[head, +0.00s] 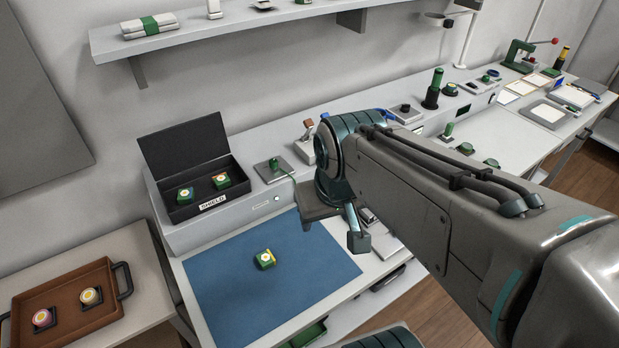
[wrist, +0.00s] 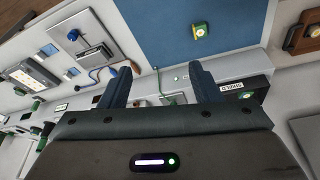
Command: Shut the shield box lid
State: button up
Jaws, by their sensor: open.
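The black shield box (head: 212,206) stands on the raised grey ledge at the left, with a white SHIELD label on its front. Its lid (head: 183,143) is open and stands up at the back, leaning slightly. Two small green blocks with coloured tops, one at the left (head: 185,195) and one at the right (head: 221,181), sit inside. My gripper (head: 332,230) is open and empty, well to the right of the box, above the bench. In the wrist view its fingers (wrist: 162,82) are apart, and part of the box (wrist: 257,88) shows at the right; the lid is not clear there.
A blue mat (head: 225,291) with a green-and-yellow block (head: 265,259) lies in front of the box. A grey switch plate (head: 273,169) and a small lever device (head: 308,143) stand right of the box. A shelf (head: 215,36) hangs above. A brown tray (head: 70,318) is at lower left.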

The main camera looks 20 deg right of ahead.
aim_at(175, 150)
jog(key=k, duration=1)
jog(key=z, duration=0.5)
jog(key=i, duration=0.6)
jog(key=u, duration=1.05)
jog(key=i, duration=0.5)
